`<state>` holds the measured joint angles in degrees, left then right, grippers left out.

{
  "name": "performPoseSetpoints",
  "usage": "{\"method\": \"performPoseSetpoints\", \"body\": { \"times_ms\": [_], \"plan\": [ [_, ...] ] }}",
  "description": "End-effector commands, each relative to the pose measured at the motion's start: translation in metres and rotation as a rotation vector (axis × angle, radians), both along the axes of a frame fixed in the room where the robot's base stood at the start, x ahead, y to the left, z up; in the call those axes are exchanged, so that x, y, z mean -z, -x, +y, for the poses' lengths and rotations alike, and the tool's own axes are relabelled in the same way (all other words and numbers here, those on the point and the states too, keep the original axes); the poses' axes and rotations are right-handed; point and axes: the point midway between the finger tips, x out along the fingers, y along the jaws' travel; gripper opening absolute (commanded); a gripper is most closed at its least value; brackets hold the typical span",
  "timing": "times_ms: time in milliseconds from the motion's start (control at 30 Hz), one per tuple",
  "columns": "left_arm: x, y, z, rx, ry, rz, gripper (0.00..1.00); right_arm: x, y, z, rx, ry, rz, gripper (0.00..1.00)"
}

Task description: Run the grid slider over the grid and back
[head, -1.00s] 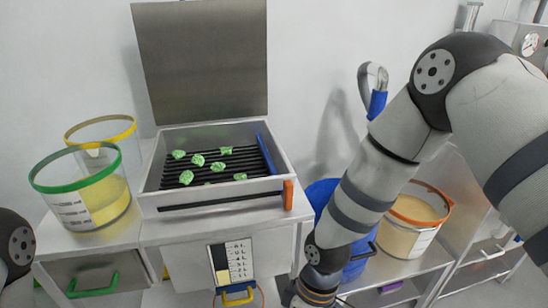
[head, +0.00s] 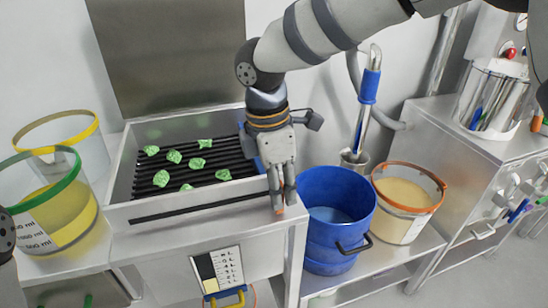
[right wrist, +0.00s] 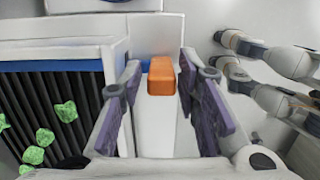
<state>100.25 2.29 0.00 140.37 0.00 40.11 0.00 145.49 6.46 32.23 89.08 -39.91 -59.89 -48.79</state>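The grid (head: 220,157) is a set of black bars inside an open steel box, with several green lumps (head: 174,156) on it. The grid slider (right wrist: 60,66) is a blue bar at the grid's right end, mostly behind my right gripper in the head view. Its orange handle (right wrist: 161,76) sticks out at the box's front right corner. My right gripper (head: 282,205) points down over that handle. In the right wrist view its fingers (right wrist: 165,108) stand apart on both sides of the handle, with gaps showing. My left gripper is out of view.
A blue bucket (head: 335,232) stands just right of the box. An orange-rimmed tub (head: 405,215) is beyond it. Green-rimmed (head: 62,215) and yellow-rimmed (head: 92,150) tubs stand at the left. The steel lid (head: 165,55) stands raised behind the box.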

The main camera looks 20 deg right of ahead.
Motion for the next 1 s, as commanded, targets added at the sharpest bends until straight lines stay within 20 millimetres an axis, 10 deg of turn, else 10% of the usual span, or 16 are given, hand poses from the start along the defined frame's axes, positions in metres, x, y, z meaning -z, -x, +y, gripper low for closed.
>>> {"method": "performPoseSetpoints", "body": {
  "times_ms": [500,633,1000],
  "plan": [
    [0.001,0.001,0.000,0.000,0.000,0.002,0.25,0.032,0.000,-0.004,0.002,0.000,-0.001,0.30],
    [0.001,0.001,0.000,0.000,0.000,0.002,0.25,0.032,0.000,-0.004,0.002,-0.001,-0.001,0.01],
    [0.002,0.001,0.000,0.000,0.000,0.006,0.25,0.032,0.001,0.016,-0.001,0.000,-0.001,0.00]
  ]
}}
